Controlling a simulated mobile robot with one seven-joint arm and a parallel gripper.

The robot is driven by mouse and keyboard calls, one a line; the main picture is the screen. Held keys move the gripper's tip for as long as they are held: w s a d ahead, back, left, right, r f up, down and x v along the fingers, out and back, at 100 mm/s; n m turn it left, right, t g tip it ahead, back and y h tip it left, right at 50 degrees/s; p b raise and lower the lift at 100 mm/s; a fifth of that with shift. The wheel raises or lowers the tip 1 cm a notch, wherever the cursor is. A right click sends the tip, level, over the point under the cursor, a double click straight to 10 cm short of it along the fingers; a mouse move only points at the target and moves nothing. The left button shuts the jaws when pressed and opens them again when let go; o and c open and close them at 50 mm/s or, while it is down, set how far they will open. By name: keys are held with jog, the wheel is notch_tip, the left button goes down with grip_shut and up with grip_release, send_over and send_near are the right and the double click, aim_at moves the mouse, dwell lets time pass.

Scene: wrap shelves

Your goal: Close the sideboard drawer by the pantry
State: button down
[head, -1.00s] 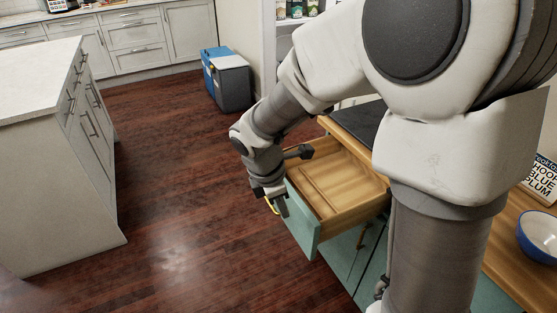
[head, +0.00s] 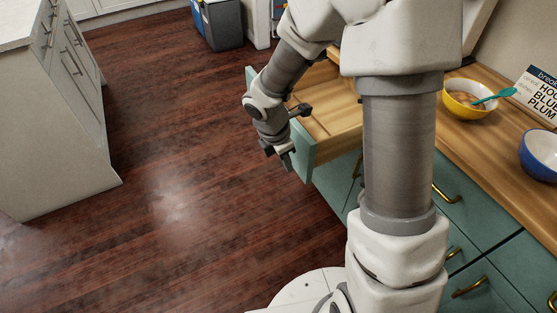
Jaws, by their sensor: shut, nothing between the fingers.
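The sideboard (head: 478,221) is teal with a wooden top and brass handles. Its drawer (head: 334,107) stands open, with its bare wooden inside showing and its teal front panel facing the floor area on the left. My arm covers part of the drawer and of its front. My gripper (head: 288,164) is shut and empty, pointing down outside the drawer, close to the front panel. I cannot tell whether it touches the panel.
A yellow bowl (head: 459,100) with a teal spoon, a blue bowl (head: 541,158) and a breakfast sign (head: 541,93) stand on the sideboard top. A white island (head: 62,130) is at the left. The dark wood floor (head: 175,130) between is clear.

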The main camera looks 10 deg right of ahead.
aim_at(298, 158)
jog(key=shift+w+d+r, duration=0.1)
jog(key=shift+w+d, duration=0.1)
jog(key=shift+d, duration=0.4)
jog(key=shift+w+d, duration=0.15)
jog(key=shift+d, duration=0.45)
jog(key=shift+w+d, duration=0.1)
jog(key=shift+d, duration=0.15)
jog(key=w+d+p, duration=0.3)
jog(key=d+p, duration=0.2)
jog(key=d, duration=0.6)
jog(key=w+d+p, duration=0.4)
jog(key=d+p, duration=0.2)
jog(key=d, duration=0.5)
jog(key=shift+w+d+p, duration=0.15)
jog(key=shift+d+p, duration=0.1)
jog(key=shift+p, duration=0.05)
jog(key=shift+a, duration=0.1)
